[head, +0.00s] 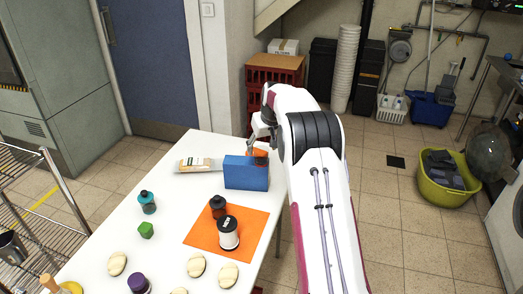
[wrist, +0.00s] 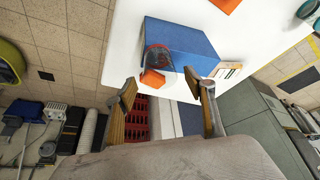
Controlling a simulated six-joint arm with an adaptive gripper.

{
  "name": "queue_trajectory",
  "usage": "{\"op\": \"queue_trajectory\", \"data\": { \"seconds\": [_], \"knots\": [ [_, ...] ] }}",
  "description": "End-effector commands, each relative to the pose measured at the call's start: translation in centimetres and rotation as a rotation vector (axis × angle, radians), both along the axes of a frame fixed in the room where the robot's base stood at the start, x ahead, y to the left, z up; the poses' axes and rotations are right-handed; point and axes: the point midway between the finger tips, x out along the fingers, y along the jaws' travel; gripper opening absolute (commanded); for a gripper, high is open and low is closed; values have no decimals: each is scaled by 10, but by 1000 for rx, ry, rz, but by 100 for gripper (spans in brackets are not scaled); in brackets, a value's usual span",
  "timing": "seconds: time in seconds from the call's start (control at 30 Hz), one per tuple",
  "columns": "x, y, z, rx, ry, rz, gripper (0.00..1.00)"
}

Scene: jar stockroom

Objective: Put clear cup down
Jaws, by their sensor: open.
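A see-through cup (wrist: 158,58) shows in the wrist view against the near side of the blue box (wrist: 190,40), close to the white table's edge. An orange piece (wrist: 152,78) shows at the cup's lower end; I cannot tell if it is inside or beside it. My gripper (wrist: 160,78) is open, its two fingers spread on either side of the cup with gaps showing. In the head view my gripper (head: 254,141) is at the table's far right corner, behind the blue box (head: 246,174), which partly hides the cup.
A tube (head: 197,165) lies left of the blue box. An orange mat (head: 250,236) bears a dark bottle (head: 217,206) and a black-and-white jar (head: 228,233). A teal bottle (head: 147,202), a green block (head: 146,230) and several pale stones stand nearer. Red crates (head: 262,98) stand beyond the table.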

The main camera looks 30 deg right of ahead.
Motion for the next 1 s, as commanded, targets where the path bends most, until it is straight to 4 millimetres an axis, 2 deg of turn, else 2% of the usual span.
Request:
{"op": "queue_trajectory", "data": {
  "seconds": [0.3,0.6,1.0],
  "knots": [
    [-17,1,40,-1,-2,0,54],
    [-31,3,71,-1,-1,-1,54],
    [-36,3,81,0,1,-1,54]
  ]
}}
